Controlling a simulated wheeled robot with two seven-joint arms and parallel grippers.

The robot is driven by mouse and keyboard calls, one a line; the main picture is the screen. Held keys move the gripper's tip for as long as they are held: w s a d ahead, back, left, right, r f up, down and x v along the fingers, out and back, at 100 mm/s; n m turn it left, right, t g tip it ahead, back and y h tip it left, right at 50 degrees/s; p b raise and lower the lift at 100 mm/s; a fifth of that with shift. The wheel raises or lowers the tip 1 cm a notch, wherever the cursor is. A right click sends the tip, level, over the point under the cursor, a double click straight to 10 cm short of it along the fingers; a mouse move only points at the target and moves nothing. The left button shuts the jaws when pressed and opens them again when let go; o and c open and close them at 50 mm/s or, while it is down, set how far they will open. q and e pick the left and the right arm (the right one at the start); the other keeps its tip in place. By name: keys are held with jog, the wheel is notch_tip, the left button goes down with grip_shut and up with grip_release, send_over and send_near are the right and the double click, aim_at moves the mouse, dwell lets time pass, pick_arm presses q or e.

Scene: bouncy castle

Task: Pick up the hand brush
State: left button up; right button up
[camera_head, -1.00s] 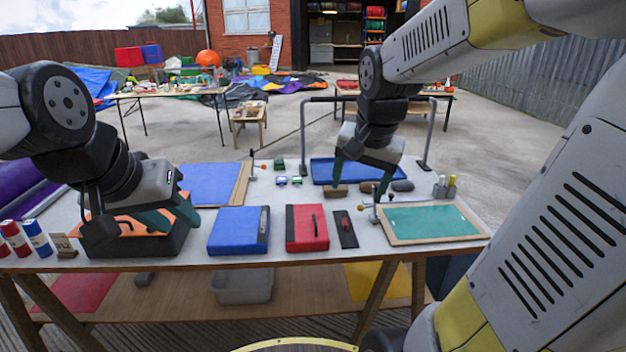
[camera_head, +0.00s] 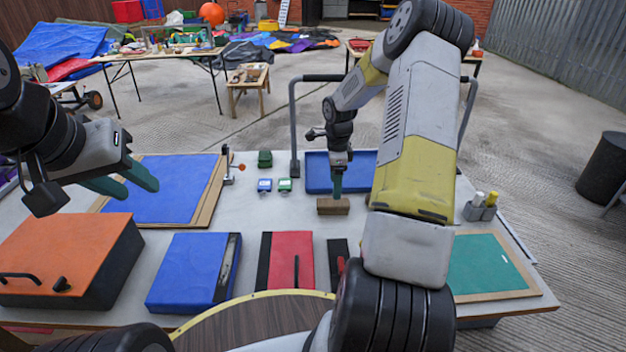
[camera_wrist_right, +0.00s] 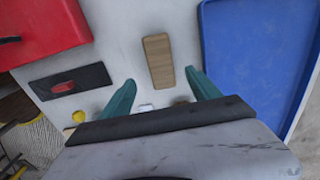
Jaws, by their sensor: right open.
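A wooden block (camera_head: 333,206), which looks like the hand brush, lies on the grey table in front of the blue tray. No bristles are visible. My right gripper (camera_head: 338,188) points down just above and behind it, partly hidden by its own arm in the head view. My left gripper (camera_head: 141,188) is over the left of the table, fingers apart and empty.
The blue tray (camera_head: 318,172) stands behind the block. A red case (camera_head: 290,260), a black plate with a red piece (camera_head: 338,262), a blue case (camera_head: 187,270) and an orange-topped box (camera_head: 75,240) line the front. My right arm covers the table's right-middle part.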

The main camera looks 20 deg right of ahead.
aim_at(335, 202)
jog(key=shift+w+d+f, duration=0.1)
jog(key=shift+w+f, duration=0.3)
jog(key=shift+f, duration=0.4)
jog(key=f, duration=0.7)
jog(key=shift+s, duration=0.25)
jog(key=shift+c, duration=0.4)
jog(key=shift+r, duration=0.1)
jog(key=c, duration=1.5)
